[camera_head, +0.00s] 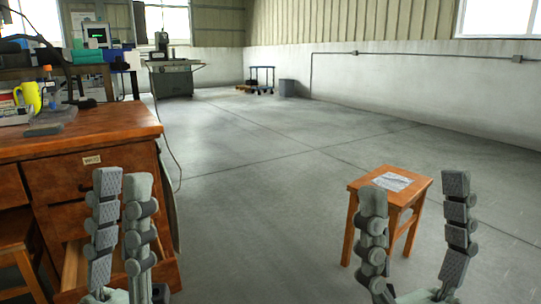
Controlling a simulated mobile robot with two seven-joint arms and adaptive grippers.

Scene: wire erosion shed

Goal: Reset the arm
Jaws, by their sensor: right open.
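My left gripper (123,182) stands upright at the lower left, in front of the wooden desk's drawers. Its two fingers point up and are close together, with a narrow gap and nothing visible between them. I cannot tell whether it is open or shut. My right gripper (414,190) stands upright at the lower right, in front of a small wooden stool. Its fingers are spread wide apart and hold nothing. The rest of both arms is out of view below.
A wooden desk (95,136) fills the left side; a lower drawer (75,262) appears pulled out behind my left gripper. The stool (418,184) bears a grey sheet (393,181). A yellow item (30,97) stands on the desk. The middle floor is clear.

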